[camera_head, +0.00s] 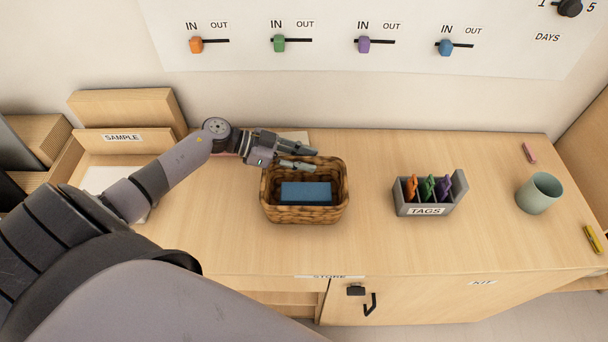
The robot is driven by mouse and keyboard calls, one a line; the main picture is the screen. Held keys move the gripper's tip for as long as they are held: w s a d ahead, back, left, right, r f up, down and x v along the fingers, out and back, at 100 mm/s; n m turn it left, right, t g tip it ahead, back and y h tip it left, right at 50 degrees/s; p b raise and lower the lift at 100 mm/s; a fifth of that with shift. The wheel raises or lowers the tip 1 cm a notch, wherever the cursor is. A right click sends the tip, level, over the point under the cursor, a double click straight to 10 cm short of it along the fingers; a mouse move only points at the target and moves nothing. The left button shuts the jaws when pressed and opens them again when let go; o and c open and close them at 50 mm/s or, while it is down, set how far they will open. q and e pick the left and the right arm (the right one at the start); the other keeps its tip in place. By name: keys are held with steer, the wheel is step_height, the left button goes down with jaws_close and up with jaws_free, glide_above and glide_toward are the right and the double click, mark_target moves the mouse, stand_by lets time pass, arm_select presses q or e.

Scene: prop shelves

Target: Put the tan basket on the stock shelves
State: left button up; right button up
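The tan basket (305,215) is woven and stands upright on the wooden counter (350,240). A blue block (306,192) lies inside it. My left gripper (315,160) reaches in from the left at the basket's back rim. Its two fingers point right and are visibly apart, with the lower one over the basket's back edge. I cannot tell whether the rim is between the fingers. No shelf labelled as stock shows; open shelving (290,298) is partly visible below the counter front. My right gripper is out of view.
A grey tags holder (430,198), a green cup (538,193), a pink item (529,153) and a yellow item (593,239) are to the right. A sample tray (121,138) is at left. A cabinet door with a black handle (370,304) is below.

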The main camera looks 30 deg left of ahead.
arm_select(q)
jaws_close()
stand_by(0.7)
